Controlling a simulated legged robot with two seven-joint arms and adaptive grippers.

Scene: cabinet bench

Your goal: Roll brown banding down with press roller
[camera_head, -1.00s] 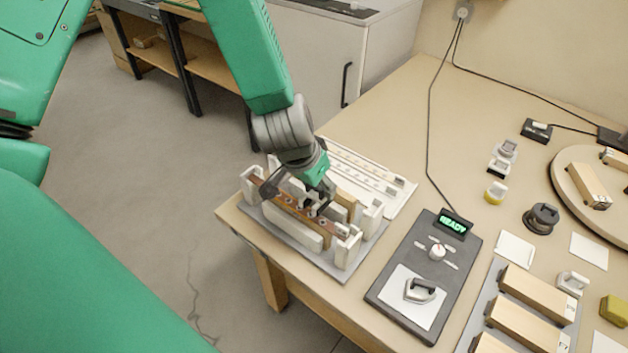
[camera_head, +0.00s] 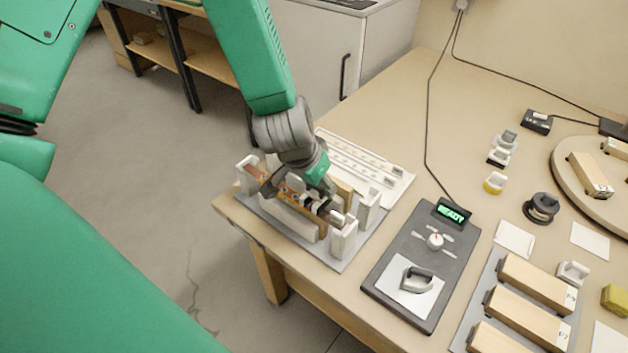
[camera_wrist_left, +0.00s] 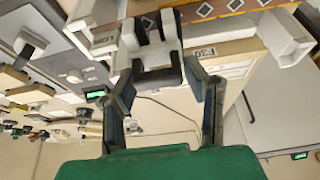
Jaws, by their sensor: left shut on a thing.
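The brown banding (camera_head: 258,175) with a diamond pattern lies along the top edge of a wooden board clamped between white posts in a jig (camera_head: 341,239). It also shows at the top of the left wrist view (camera_wrist_left: 232,9). My left gripper (camera_head: 322,203) is over the right part of the board. It is shut on the press roller, whose white and black body (camera_wrist_left: 156,52) shows between the fingers (camera_wrist_left: 160,88) in the left wrist view. The roller is at the banding's edge; whether it touches is hard to tell. My right gripper is not in view.
A white slotted tray (camera_head: 370,165) lies behind the jig. To the right is a dark station with a READY display (camera_head: 452,212) and an iron (camera_head: 418,282) on a pale plate. Wooden blocks (camera_head: 536,283) and a round turntable (camera_head: 562,185) stand further right.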

